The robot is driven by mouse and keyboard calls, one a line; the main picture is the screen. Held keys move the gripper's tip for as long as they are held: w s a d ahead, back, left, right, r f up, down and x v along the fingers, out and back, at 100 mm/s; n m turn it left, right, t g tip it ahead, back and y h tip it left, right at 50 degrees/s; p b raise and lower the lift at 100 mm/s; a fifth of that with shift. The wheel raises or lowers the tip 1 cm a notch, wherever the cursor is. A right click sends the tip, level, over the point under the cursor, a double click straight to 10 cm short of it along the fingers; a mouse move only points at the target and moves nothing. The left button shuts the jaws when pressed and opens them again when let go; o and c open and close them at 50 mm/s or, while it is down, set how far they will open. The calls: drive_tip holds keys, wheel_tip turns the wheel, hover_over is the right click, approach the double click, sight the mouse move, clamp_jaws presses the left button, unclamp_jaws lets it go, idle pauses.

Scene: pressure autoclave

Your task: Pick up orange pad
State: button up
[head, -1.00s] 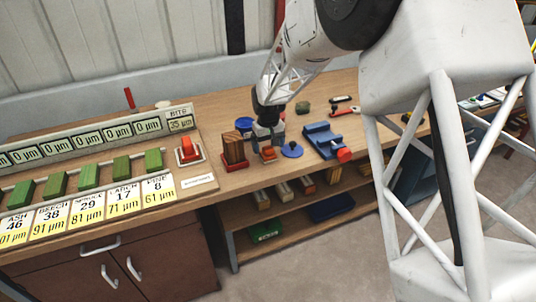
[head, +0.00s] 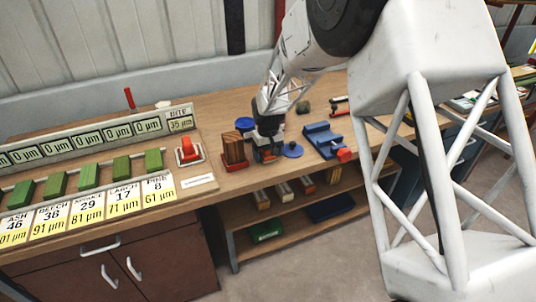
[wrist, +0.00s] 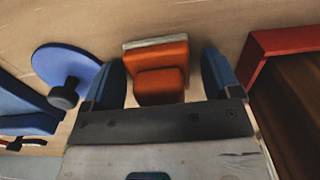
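The orange pad (wrist: 160,53) is a small block with a raised smaller orange block on top and a pale layer along its far edge. In the wrist view it sits between the two blue-tipped fingers of my gripper (wrist: 165,77). The fingers are open, with a visible gap between the pad and the right finger; the left finger is close to the pad's left side. In the head view my gripper (head: 268,154) is down at the bench top and mostly hides the pad.
A blue disc with a dark knob (wrist: 68,75) lies close left of my gripper in the wrist view. A red tray (wrist: 285,42) with a wooden block stands close on the right. A blue fixture (head: 323,138) and a red-orange switch (head: 188,150) are also on the bench.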

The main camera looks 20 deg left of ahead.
drive_tip(key=c, duration=0.8)
drive_tip(key=shift+r, duration=0.15)
drive_tip(key=shift+c, duration=0.2)
drive_tip(key=shift+r, duration=1.45)
drive_tip(key=shift+s+d+r, duration=0.15)
drive_tip(key=shift+s+r, duration=0.05)
drive_tip(key=shift+r, duration=0.05)
drive_tip(key=s+d+r, duration=0.1)
drive_tip(key=s+d, duration=0.7)
drive_tip(key=s, duration=0.4)
drive_tip(key=shift+s+d+r, duration=0.15)
drive_tip(key=shift+s+d, duration=0.2)
drive_tip(key=shift+d, duration=0.05)
drive_tip(key=o, duration=0.4)
drive_tip(key=shift+c, duration=1.5)
